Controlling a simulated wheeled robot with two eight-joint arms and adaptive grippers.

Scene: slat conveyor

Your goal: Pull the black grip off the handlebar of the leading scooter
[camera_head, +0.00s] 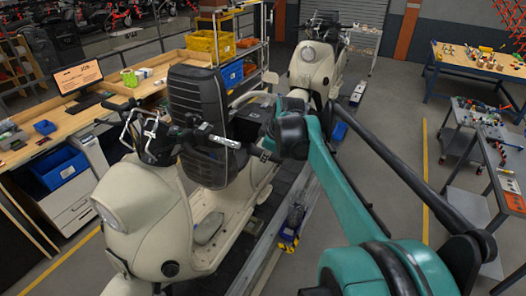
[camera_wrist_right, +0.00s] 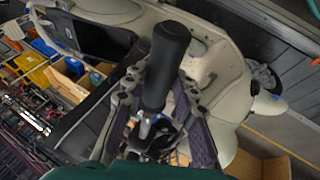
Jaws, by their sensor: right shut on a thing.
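The leading scooter (camera_head: 150,212) is cream and stands at the left front of the head view, its handlebar (camera_head: 200,132) pointing right. In the wrist view the black grip (camera_wrist_right: 165,60) is a thick dark cylinder lying between the two fingers. My right gripper (camera_head: 262,152) is at the grip's outer end; its fingers also show in the wrist view (camera_wrist_right: 160,112) with purplish pads, shut on the grip. The arm partly hides the contact in the head view. My left gripper is not in view.
A second cream scooter (camera_head: 310,70) stands behind on the conveyor (camera_head: 268,258). A workbench (camera_head: 60,125) with a monitor and bins is at the left. Tool tables (camera_head: 470,68) are at the right. The grey floor (camera_head: 395,120) between is mostly clear.

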